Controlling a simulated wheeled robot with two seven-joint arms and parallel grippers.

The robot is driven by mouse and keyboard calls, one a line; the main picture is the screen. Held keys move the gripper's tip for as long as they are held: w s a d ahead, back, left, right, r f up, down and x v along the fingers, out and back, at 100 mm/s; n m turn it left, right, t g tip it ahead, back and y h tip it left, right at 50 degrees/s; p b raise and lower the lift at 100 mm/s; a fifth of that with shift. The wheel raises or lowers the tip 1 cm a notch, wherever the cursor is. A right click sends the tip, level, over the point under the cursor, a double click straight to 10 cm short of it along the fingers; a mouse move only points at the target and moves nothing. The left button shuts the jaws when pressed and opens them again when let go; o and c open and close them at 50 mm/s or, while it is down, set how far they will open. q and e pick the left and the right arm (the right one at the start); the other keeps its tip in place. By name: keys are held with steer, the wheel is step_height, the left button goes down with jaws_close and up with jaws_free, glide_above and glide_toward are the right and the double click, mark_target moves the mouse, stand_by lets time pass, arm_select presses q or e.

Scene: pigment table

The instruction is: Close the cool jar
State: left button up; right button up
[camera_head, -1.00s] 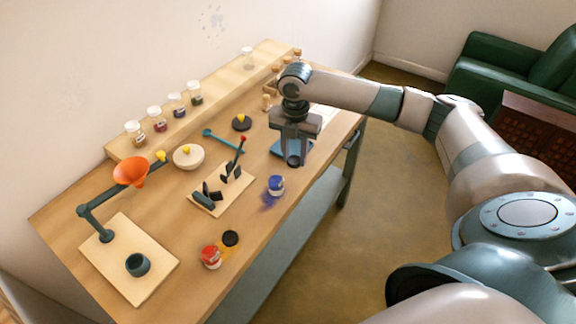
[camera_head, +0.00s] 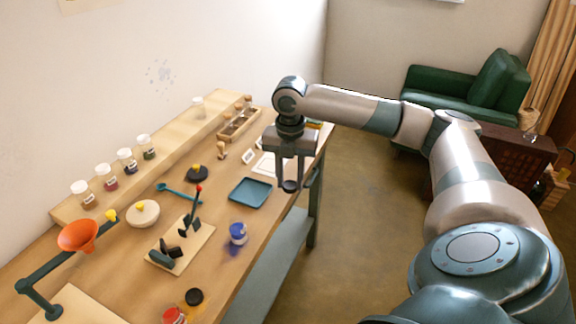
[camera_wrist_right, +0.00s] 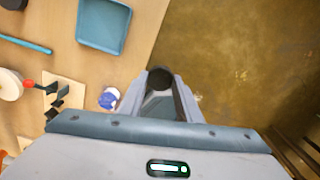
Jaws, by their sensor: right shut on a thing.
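The blue jar (camera_head: 238,233), which I take to be the cool jar, stands near the table's front edge with blue powder beside it. It also shows in the wrist view (camera_wrist_right: 108,99), left of my fingers, blue at its top with no dark lid on it. My right gripper (camera_head: 291,186) is shut on a small dark round lid (camera_wrist_right: 160,77), held between the fingertips. The gripper hangs at the table's front edge, right of the blue tray and apart from the jar. My left gripper is not in view.
A red jar (camera_head: 173,315) and a black lid (camera_head: 194,297) are at the near edge. A board with black pieces (camera_head: 181,250) lies left of the blue jar. The blue tray (camera_head: 249,191) is empty. Open floor lies right of the table.

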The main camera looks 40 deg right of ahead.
stand_by(0.3)
steer(key=shift+a+m, duration=0.4)
steer(key=shift+a, duration=0.15)
steer(key=s+a+m, duration=0.3)
steer(key=a+m, duration=0.9)
steer(key=s+a+r+m, duration=0.1)
steer(key=s+a+m, duration=0.3)
steer(key=a+m, duration=0.8)
steer(key=shift+a+r, duration=0.2)
steer(key=shift+r, duration=0.05)
steer(key=shift+d, duration=0.1)
